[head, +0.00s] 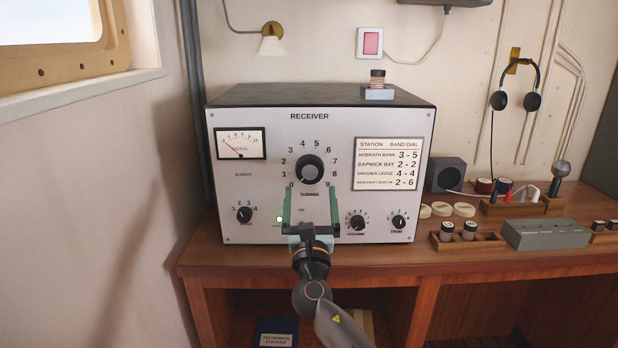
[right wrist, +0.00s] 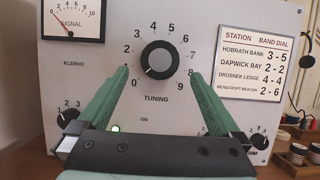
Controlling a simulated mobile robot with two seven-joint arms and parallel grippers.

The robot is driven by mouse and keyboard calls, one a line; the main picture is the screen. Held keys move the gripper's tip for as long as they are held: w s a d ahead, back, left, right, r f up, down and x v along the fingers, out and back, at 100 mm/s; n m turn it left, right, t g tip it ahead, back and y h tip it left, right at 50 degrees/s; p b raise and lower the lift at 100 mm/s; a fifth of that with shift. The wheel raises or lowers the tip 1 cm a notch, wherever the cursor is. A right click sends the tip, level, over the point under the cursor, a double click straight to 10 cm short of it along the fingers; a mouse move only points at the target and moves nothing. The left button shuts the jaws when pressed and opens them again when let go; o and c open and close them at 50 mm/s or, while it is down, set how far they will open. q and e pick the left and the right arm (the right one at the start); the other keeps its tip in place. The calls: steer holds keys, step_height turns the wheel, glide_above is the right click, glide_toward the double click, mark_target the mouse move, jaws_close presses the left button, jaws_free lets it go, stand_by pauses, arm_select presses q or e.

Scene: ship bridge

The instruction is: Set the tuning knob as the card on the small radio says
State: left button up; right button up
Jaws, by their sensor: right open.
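The black tuning knob (head: 310,169) sits mid-front on the receiver (head: 240,185), inside a 0 to 9 scale. In the right wrist view the knob (right wrist: 160,59) has its pale mark at the lower left, towards the 0. My right gripper (head: 310,193) is open and empty in front of the panel; in the head view its tips appear just below the knob, one to each side. Contact is not seen. A station card (head: 387,164) on the receiver lists band and dial numbers: 3-5, 2-2, 4-4, 2-6. I cannot identify a separate small radio with a card.
A dark speaker-like box (head: 446,175), a grey box (head: 545,234) and a wooden holder (head: 467,242) stand to the right on the desk.

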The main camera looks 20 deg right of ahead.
mark_target(310, 175)
steer(key=shift+x, duration=2.85)
steer(key=shift+f, duration=0.1)
steer(key=c, duration=1.2)
